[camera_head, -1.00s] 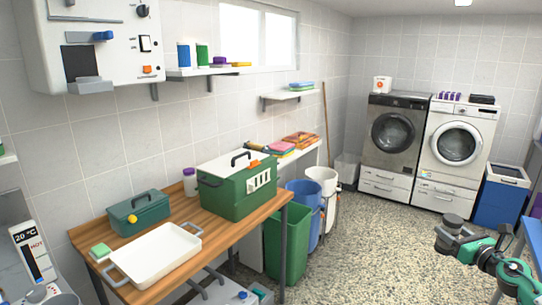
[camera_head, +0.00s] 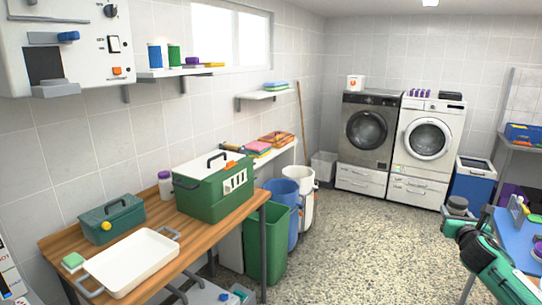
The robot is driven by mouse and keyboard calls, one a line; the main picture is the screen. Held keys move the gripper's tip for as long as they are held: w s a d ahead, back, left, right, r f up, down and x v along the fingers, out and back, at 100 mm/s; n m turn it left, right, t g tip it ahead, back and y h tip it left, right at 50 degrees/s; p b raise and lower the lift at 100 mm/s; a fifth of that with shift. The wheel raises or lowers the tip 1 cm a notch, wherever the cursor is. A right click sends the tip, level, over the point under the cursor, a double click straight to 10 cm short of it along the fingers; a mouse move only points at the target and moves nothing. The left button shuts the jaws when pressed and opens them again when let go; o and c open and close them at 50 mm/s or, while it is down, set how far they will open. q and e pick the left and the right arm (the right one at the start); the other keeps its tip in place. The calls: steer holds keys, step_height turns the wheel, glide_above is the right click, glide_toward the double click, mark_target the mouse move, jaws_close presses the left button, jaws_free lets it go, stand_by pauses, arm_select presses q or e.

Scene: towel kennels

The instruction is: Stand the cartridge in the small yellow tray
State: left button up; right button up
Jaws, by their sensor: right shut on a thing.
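My right arm (camera_head: 500,275) comes in at the bottom right, with green links and dark grey joints, in front of the blue table (camera_head: 513,240). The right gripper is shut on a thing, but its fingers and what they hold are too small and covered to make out. I cannot pick out the cartridge for sure. I cannot make out the small yellow tray. My left gripper is not in view.
A wooden bench (camera_head: 195,236) holds a white tray (camera_head: 133,262), a green toolbox (camera_head: 112,219) and a green cool box (camera_head: 213,187). Bins stand beside it. Washing machines (camera_head: 428,150) are at the back. The speckled floor (camera_head: 370,240) in the middle is clear.

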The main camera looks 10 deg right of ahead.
steer(key=shift+s+d+m+h, duration=0.15)
steer(key=shift+d+m+h, duration=0.2)
steer(key=shift+h, duration=0.15)
steer(key=s+a+f+n+t+y, duration=0.1)
steer(key=s+a+f+n+y, duration=0.1)
steer(key=a+f, duration=0.55)
steer(key=s+a+f+n+y, duration=0.1)
steer(key=s+a+f+y, duration=0.2)
steer(key=a, duration=0.8)
steer(key=s+a+f+n+t+y, duration=0.1)
steer(key=s+a+f+n+y, duration=0.1)
steer(key=a+f, duration=0.55)
steer(key=s+a+r+y, duration=0.1)
steer(key=s+a, duration=0.6)
steer(key=a, duration=0.3)
steer(key=s+a+r+n, duration=0.1)
steer(key=s+a+r, duration=0.1)
steer(key=s+a, duration=0.5)
steer(key=a, duration=0.3)
steer(key=shift+s+a+r+y, duration=0.2)
steer(key=shift+s+y, duration=0.2)
steer(key=shift+d, duration=0.1)
